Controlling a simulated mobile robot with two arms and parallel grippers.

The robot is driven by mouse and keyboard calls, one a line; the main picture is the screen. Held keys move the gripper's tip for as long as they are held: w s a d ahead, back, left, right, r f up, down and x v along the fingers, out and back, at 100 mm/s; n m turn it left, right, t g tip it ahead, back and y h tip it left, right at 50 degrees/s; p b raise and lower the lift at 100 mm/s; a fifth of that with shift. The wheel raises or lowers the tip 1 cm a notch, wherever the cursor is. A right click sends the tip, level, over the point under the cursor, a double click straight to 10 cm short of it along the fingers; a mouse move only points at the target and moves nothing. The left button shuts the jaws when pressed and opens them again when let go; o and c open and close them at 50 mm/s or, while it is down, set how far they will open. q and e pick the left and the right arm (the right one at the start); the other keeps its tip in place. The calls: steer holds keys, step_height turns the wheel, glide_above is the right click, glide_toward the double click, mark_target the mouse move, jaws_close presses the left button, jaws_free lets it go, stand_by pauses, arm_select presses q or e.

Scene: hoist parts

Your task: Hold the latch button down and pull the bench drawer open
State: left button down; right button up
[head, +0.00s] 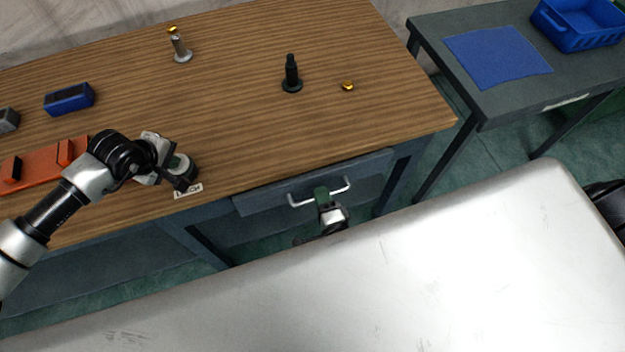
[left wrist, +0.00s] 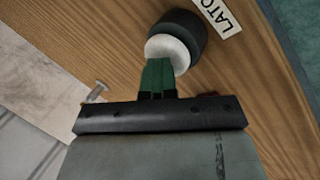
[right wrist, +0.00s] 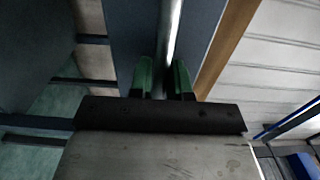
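The latch button is a white cap on a round black base (left wrist: 183,37), beside a label reading LATCH (head: 188,191) at the bench's front edge. My left gripper (head: 178,172) is over it; in the left wrist view its green fingertips are together and meet the white cap (left wrist: 168,50). I cannot tell how far the cap is pressed. The grey bench drawer (head: 268,200) is under the bench top and looks closed. Its metal handle (head: 295,201) passes between the green fingers of my right gripper (right wrist: 165,75), which sit close on both sides of the bar.
On the bench (head: 240,80) are an orange tray (head: 40,172), a blue block (head: 69,98), a dark stepped post (head: 291,76), a metal post (head: 180,47) and a small brass piece (head: 348,86). A side table (head: 450,30) with a blue basket (head: 580,28) stands at right.

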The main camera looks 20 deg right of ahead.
arm_select(q)
steer(key=shift+f, duration=0.15)
arm_select(e)
jaws_close()
steer(key=shift+s, duration=0.15)
steer(key=s, duration=0.7)
stand_by(0.5)
steer(key=shift+s, duration=0.1)
steer(key=o, duration=0.6)
jaws_free()
steer(key=s, duration=0.6)
